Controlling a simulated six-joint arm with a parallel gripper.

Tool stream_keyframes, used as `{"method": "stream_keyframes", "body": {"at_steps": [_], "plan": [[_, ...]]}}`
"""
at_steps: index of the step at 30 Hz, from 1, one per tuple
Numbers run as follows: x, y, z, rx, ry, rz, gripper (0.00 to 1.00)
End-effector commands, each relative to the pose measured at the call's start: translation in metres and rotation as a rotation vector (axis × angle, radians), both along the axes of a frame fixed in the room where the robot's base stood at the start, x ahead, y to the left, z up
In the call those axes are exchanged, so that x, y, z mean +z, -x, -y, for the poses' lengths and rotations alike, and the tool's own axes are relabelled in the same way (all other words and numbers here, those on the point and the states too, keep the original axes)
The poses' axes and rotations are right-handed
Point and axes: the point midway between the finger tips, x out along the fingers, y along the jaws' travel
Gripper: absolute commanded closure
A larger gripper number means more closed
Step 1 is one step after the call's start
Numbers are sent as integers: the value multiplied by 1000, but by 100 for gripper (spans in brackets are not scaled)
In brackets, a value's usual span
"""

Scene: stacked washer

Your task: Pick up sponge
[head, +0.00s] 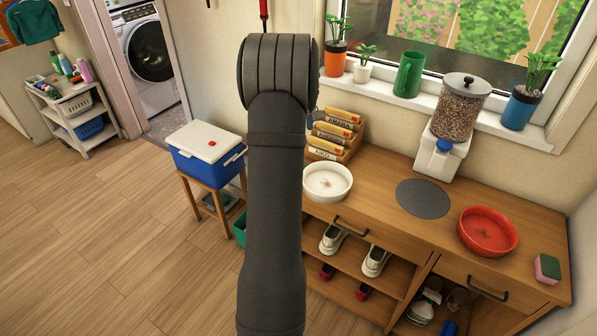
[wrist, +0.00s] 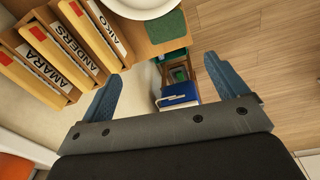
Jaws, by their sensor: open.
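A sponge (head: 547,268), pink with a green face, stands at the far right end of the wooden counter in the head view, right of the red bowl. My gripper (wrist: 161,68) shows in the wrist view with its two blue fingers wide apart and nothing between them. It is on the name-holder side of the counter, well away from the sponge. In the head view my arm hides the gripper. A flat green piece (wrist: 166,27) lies near the counter edge in the wrist view; I cannot tell what it is.
A white bowl (head: 327,181), a grey round mat (head: 423,198), a red bowl (head: 487,231) and a food dispenser (head: 455,110) stand on the counter (head: 385,240). Name holders (head: 335,135) stand at its back left. Plants line the windowsill. A blue cooler (head: 205,150) is at left.

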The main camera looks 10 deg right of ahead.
Motion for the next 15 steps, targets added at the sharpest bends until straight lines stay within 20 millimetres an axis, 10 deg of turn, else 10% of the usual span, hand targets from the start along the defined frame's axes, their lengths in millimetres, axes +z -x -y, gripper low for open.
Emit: {"method": "stream_keyframes", "body": {"at_steps": [7, 15], "plan": [[21, 1, -4, 75, -23, -82, 9], [-26, 3, -5, 77, -26, -89, 9]]}}
